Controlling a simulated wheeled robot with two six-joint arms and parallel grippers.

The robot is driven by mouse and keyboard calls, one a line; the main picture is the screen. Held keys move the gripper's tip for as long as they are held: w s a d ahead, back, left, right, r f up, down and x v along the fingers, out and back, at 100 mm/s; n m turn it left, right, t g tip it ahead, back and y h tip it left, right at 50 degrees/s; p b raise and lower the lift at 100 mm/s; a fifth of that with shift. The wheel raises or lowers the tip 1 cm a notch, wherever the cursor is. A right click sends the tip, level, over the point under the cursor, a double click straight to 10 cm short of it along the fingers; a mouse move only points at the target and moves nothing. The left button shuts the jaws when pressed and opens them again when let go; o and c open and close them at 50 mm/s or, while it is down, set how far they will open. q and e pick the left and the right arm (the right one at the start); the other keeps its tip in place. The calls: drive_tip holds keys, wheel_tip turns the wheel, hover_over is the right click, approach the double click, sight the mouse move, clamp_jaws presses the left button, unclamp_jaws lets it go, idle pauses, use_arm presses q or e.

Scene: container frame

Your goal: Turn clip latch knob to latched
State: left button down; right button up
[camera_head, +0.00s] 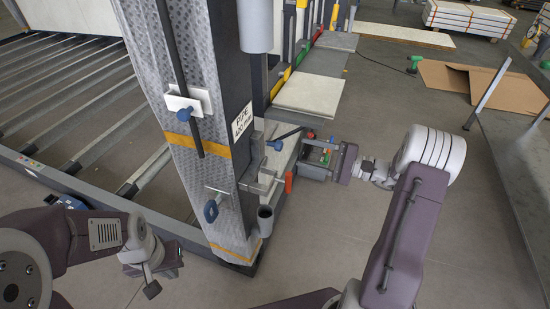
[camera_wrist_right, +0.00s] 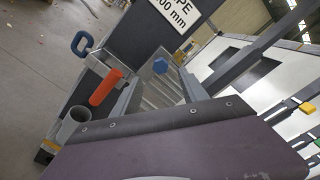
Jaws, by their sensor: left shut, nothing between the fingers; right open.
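The post (camera_head: 200,130) carries several fittings, and I cannot tell for certain which is the clip latch knob. A blue ring-shaped handle (camera_head: 211,211) sits low on its front; it also shows in the right wrist view (camera_wrist_right: 82,43). A small blue knob (camera_head: 275,144) is on the right side, also in the right wrist view (camera_wrist_right: 160,65). A red-orange handle (camera_head: 289,183) stands below it, also in the wrist view (camera_wrist_right: 104,87). My right gripper (camera_head: 308,162) is open, right of the post near these fittings. My left gripper (camera_head: 165,262) is shut and empty, left of the post's base.
A grey cup-like tube (camera_head: 265,221) is at the post's lower right. A roller frame (camera_head: 80,110) fills the left. Pale panels (camera_head: 310,94) lie behind the post. Cardboard (camera_head: 480,80) lies at the right. The floor (camera_head: 320,255) in front is clear.

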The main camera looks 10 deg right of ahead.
sight(282, 147)
drive_tip(key=b+x, duration=0.1)
drive_tip(key=x, duration=0.8)
drive_tip(key=shift+r, duration=0.1)
clamp_jaws()
idle(1.1)
